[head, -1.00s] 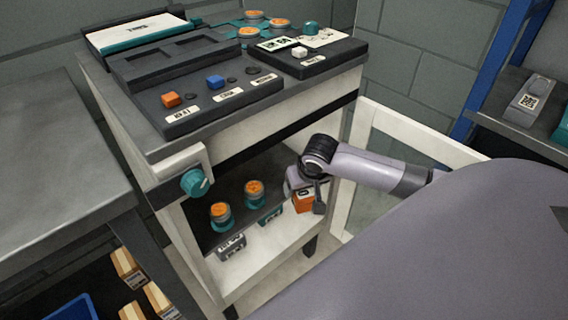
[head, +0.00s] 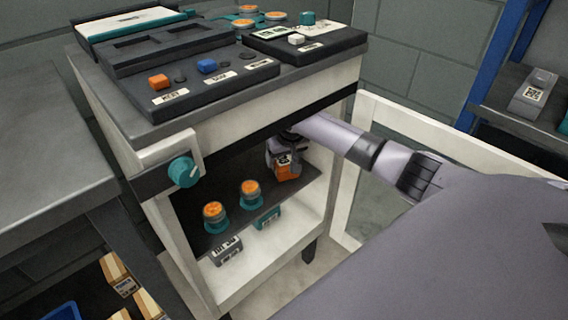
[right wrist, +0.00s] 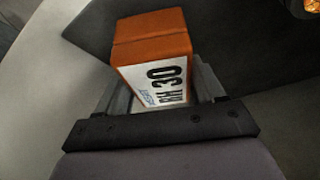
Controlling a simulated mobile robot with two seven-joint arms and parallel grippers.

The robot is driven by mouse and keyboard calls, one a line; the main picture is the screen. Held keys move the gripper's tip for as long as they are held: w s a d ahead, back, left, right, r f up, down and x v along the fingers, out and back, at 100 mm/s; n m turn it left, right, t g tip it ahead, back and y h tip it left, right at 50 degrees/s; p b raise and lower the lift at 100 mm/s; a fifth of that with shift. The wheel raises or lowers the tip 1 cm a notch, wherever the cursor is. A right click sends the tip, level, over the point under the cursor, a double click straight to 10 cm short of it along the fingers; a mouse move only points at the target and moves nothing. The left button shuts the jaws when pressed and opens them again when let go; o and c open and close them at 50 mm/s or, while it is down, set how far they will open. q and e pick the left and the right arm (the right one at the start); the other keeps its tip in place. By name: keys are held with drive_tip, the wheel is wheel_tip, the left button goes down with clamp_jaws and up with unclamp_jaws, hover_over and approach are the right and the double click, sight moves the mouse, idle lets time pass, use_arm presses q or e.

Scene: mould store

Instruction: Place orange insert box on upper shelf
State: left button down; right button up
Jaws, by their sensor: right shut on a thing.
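The orange insert box (head: 286,173) is in my right gripper (head: 285,162), inside the open cabinet at the right end of its dark upper shelf (head: 232,208). In the right wrist view the orange box (right wrist: 150,45) sits between the fingers of my right gripper (right wrist: 163,98), its white label reading "RH 30" facing the camera. The gripper is shut on it. I cannot tell whether the box touches the shelf. My left gripper is not in view.
Two orange-topped teal jars, a left one (head: 214,214) and a right one (head: 250,192), stand on the shelf left of the box. The cabinet top (head: 150,118) overhangs the shelf.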

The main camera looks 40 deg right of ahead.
drive_tip(key=shift+s+f, duration=0.1)
drive_tip(key=shift+f, duration=0.45)
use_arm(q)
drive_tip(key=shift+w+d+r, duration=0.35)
use_arm(e)
drive_tip(key=o, duration=1.3)
drive_tip(key=shift+f, duration=0.2)
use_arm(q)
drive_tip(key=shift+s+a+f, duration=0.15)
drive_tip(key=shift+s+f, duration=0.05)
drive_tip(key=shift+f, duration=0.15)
use_arm(e)
drive_tip(key=shift+o, duration=0.2)
